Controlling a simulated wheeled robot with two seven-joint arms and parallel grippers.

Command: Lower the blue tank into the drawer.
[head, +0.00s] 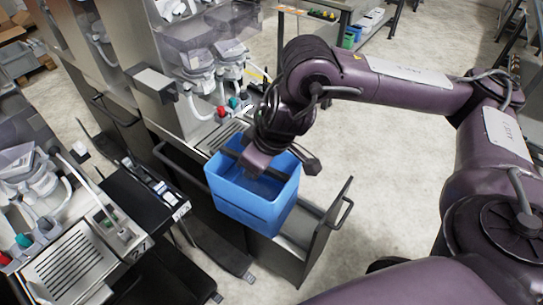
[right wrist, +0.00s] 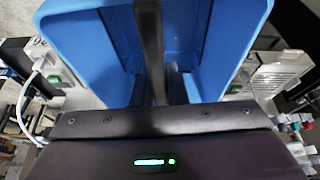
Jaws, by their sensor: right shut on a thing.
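The blue tank (head: 245,203) is an open-topped box in the middle of the head view. My right gripper (head: 268,158) reaches in from the right and is shut on the tank at its top, across a dark bar. In the right wrist view the tank (right wrist: 85,45) fills the upper middle, with the dark bar (right wrist: 150,50) running up its centre. The drawer (head: 325,232) is pulled out of the dispenser cabinet, its front panel and handle to the right of the tank. The tank overlaps the drawer in the picture and hides much of its inside. My left gripper is not seen.
A dispenser (head: 215,70) with clear hoppers and white nozzles stands behind the tank. Another dispenser (head: 75,260) with a slotted drip tray is at the lower left. A dark shelf (head: 150,205) lies between them. The floor (head: 385,150) to the right is open.

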